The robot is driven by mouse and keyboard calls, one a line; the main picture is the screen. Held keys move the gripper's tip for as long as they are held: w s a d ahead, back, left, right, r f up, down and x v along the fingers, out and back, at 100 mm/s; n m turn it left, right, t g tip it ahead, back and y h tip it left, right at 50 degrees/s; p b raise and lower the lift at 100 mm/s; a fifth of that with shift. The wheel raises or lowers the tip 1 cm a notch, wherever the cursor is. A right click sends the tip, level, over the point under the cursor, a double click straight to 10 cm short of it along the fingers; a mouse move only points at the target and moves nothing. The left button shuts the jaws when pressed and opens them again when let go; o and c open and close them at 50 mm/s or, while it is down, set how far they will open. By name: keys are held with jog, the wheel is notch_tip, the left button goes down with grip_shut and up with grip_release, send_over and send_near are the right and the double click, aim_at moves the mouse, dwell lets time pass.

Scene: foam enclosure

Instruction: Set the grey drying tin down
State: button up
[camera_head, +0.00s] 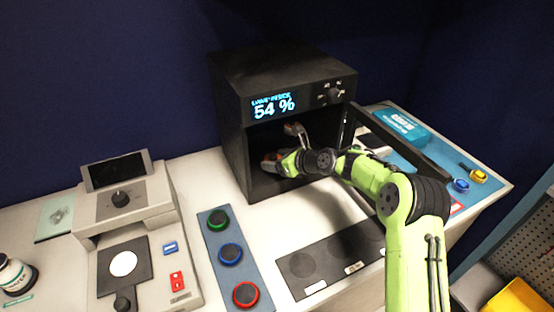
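My gripper (280,145) reaches into the open chamber of a black drying oven (232,120). Its two fingers are spread well apart, one higher and one lower to the left, with dark space between them. I see nothing held between them. I cannot pick out the grey drying tin; the dark chamber and my own wrist may hide it. The oven's display reads 54 %, and its door (400,150) stands open on the right.
Left of the oven is a blue-grey panel (241,287) with green, blue and red buttons. A grey instrument (180,255) stands further left. A dark mat with round marks (300,265) lies in front. White counter between them is bare. A yellow bin (520,298) is lower right.

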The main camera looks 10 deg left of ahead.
jog(key=shift+o, duration=1.4)
jog(key=shift+r, duration=0.2)
jog(key=v, duration=0.7)
jog(key=shift+d+p, duration=0.2)
jog(key=shift+p, duration=0.1)
jog(key=shift+s, duration=0.1)
